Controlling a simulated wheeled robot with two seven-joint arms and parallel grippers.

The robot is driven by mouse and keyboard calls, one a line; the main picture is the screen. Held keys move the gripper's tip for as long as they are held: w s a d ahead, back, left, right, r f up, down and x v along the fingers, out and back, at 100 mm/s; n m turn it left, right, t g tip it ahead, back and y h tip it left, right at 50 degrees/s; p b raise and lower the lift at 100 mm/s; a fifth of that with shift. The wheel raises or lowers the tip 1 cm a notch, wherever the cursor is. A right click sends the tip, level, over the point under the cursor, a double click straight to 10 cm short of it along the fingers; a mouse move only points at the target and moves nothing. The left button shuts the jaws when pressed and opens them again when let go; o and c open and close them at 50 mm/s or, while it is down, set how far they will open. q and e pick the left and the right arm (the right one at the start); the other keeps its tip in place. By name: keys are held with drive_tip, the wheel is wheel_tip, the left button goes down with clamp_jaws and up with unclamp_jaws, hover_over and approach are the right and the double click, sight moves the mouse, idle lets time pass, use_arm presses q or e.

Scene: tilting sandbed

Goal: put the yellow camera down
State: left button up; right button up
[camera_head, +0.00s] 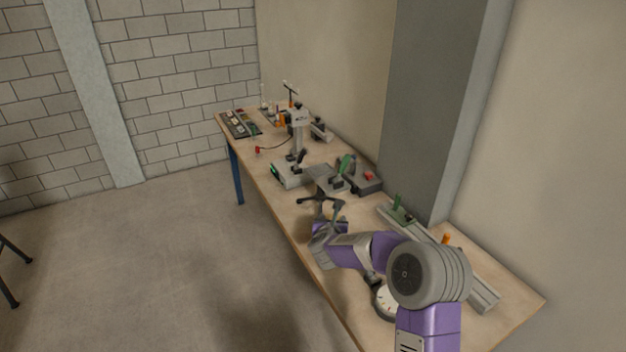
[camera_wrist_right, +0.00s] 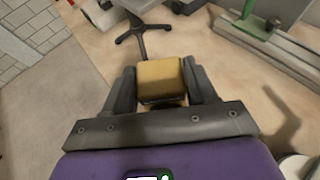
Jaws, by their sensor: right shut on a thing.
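The yellow camera (camera_wrist_right: 160,79) is a yellow block with a dark lower part, seen in the right wrist view. My right gripper (camera_wrist_right: 160,88) is shut on it, one dark finger on each side. The camera is over the wooden table; whether its underside touches the top cannot be told. In the head view my purple right arm reaches along the table, and my right gripper (camera_head: 322,222) is largely hidden by its own wrist; I cannot make out the camera there. My left gripper is not in view.
A black-legged stand (camera_wrist_right: 136,32) is just beyond the gripper. A grey rail with a green part (camera_head: 400,214) lies to the right, and a round white dial (camera_head: 385,301) is near my forearm. The wooden table (camera_head: 513,294) has bare room at its near right corner.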

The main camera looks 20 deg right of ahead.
drive_tip(key=shift+w+d+f+m+g+h+b, duration=0.3)
drive_tip(key=shift+d+f+b, duration=0.5)
drive_tip(key=shift+f, duration=1.2)
drive_tip(key=shift+w+d+f+m+g+h+b, duration=0.1)
drive_tip(key=shift+w+d+f+m+h+b, duration=0.35)
drive_tip(key=shift+d+f, duration=1.05)
drive_tip(key=shift+w+d+f+m+g+h+b, duration=0.3)
drive_tip(key=shift+f+b, duration=0.4)
drive_tip(key=shift+f, duration=1.8)
drive_tip(key=shift+s, duration=0.1)
drive_tip(key=shift+f, duration=0.15)
drive_tip(key=o, duration=1.4)
drive_tip(key=shift+y, duration=0.25)
